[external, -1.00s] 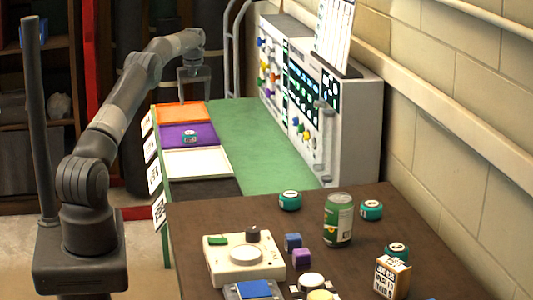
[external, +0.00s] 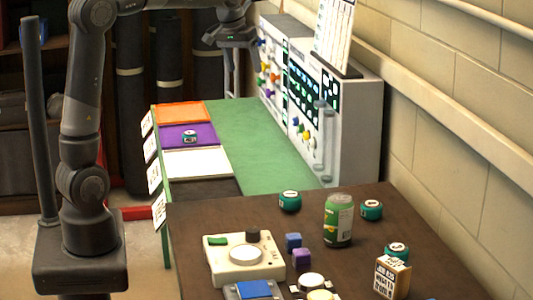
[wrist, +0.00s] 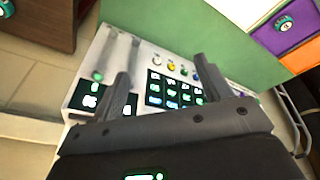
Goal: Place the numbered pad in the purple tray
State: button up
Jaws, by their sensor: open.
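A round teal pad with a white top and dark mark (external: 190,137) lies in the purple tray (external: 206,130). In the wrist view the same pad (wrist: 284,24) sits in the purple tray (wrist: 283,42) at the upper right. The mark is too small to read. My gripper (wrist: 163,75) is open and empty, in front of the control panel in the wrist view. In the external view my gripper (external: 236,42) is high beyond the trays, apart from the pad.
An orange tray (external: 180,114) lies behind the purple one, and a white tray (external: 197,163) in front. The green bench (external: 250,140) is clear beside them. A control panel (external: 345,120) stands along its right side. A can (external: 338,222) and several small items occupy the brown table (external: 190,215).

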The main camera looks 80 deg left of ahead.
jog(key=s+d+f+m+t, duration=0.1)
jog(key=s+d+m, duration=0.1)
jog(key=s+d, duration=0.45)
jog(key=s+d+m+t, duration=0.1)
jog(key=s+d+m, duration=0.25)
jog(key=d, duration=0.65)
jog(key=s+d+f+m, duration=0.1)
jog(key=s+d+f, duration=0.2)
jog(key=s, duration=0.3)
jog(key=s+d+f+m+h, duration=0.1)
jog(key=s+d+f+m, duration=0.1)
jog(key=s+d+f, duration=0.2)
jog(key=shift+s+d+f+t, duration=0.25)
jog(key=shift+s+d+t, duration=0.25)
jog(key=shift+s, duration=0.4)
